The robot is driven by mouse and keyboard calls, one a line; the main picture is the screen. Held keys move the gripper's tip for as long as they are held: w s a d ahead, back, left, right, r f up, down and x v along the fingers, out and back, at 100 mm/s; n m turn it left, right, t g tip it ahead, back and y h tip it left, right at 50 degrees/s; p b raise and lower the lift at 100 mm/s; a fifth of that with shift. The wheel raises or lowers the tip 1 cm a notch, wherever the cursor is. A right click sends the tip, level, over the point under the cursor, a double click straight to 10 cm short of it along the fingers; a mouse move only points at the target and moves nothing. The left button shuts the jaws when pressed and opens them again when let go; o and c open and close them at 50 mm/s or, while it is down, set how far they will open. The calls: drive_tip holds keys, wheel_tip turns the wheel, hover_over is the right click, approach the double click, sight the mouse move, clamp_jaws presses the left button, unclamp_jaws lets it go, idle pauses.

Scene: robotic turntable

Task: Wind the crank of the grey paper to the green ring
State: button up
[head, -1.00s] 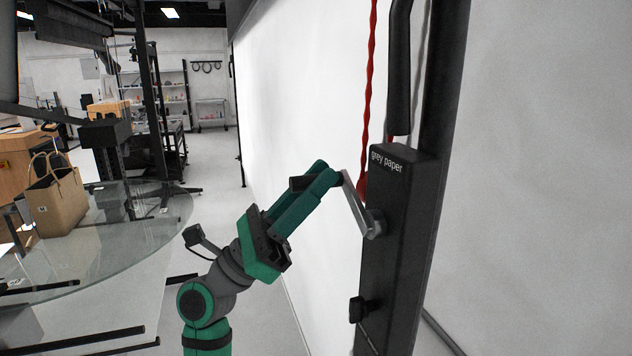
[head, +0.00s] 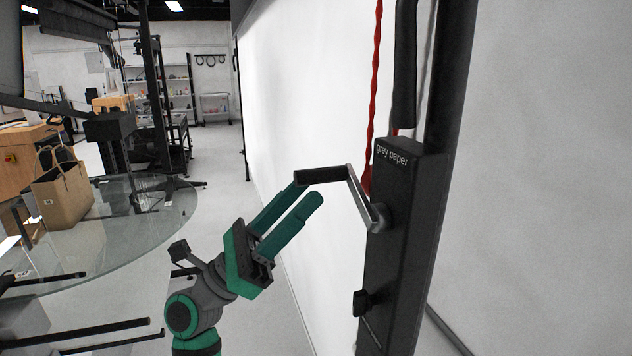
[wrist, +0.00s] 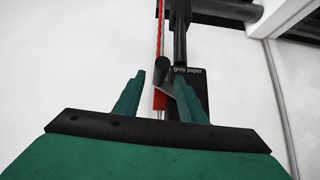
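The grey paper's crank shows in the head view as a metal arm (head: 360,198) with a dark handle (head: 322,175). It is mounted on a black housing (head: 400,215) labelled "grey paper". The crank arm points up and left from its hub. My gripper (head: 307,193) is open, its green fingers just below and left of the handle. In the wrist view, the fingers of my gripper (wrist: 159,76) are spread, with the handle's end (wrist: 161,65) showing between their tips. No green ring can be made out in either view.
A red beaded cord (head: 373,100) hangs behind the crank. A dark knob (head: 361,302) sits lower on the housing. A large white backdrop (head: 310,90) stands behind. A glass table (head: 110,225) with a paper bag (head: 62,195) is at the left.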

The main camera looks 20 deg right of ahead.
drive_tip(key=v, duration=0.6)
